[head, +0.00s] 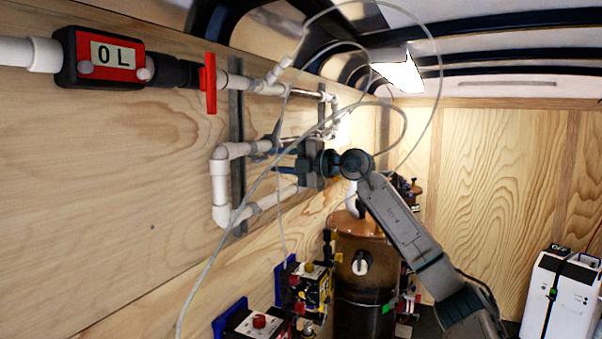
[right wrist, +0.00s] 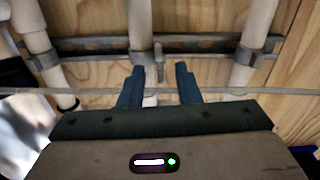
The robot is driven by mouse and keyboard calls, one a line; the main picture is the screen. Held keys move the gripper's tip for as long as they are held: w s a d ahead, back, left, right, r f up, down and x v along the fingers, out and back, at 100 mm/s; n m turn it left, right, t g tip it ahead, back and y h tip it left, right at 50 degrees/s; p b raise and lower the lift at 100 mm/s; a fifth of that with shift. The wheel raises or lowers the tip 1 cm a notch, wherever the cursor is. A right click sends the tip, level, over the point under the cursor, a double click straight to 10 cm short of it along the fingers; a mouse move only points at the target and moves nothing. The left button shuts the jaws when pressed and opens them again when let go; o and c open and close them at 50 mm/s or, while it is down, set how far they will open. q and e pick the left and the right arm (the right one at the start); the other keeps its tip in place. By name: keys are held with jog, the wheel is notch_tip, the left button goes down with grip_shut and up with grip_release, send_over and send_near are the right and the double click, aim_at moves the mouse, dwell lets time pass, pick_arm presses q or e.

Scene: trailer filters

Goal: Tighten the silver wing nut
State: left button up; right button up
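The silver wing nut (right wrist: 159,62) shows in the right wrist view as a small upright grey piece beside the clamp on the middle pipe. I cannot make it out in the head view, where my right gripper and arm cover that part. My right gripper (right wrist: 160,76) has its two blue-grey fingers apart, with nothing between them. The wing nut appears just beyond the fingertips, between them in the picture; no contact shows. In the head view my right gripper (head: 271,157) points left toward the pipes at the wall. My left gripper is not in view.
White pipes (head: 220,190) run along the plywood wall on grey metal rails (head: 236,110). A thin pale hose (head: 232,222) loops around my right arm. A red valve handle (head: 210,83) sticks out upper left. A brown tank (head: 360,262) stands below my arm.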

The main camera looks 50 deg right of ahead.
jog(key=b+v, duration=0.5)
jog(key=v, duration=0.1)
jog(key=shift+s, duration=0.3)
dwell(0.4)
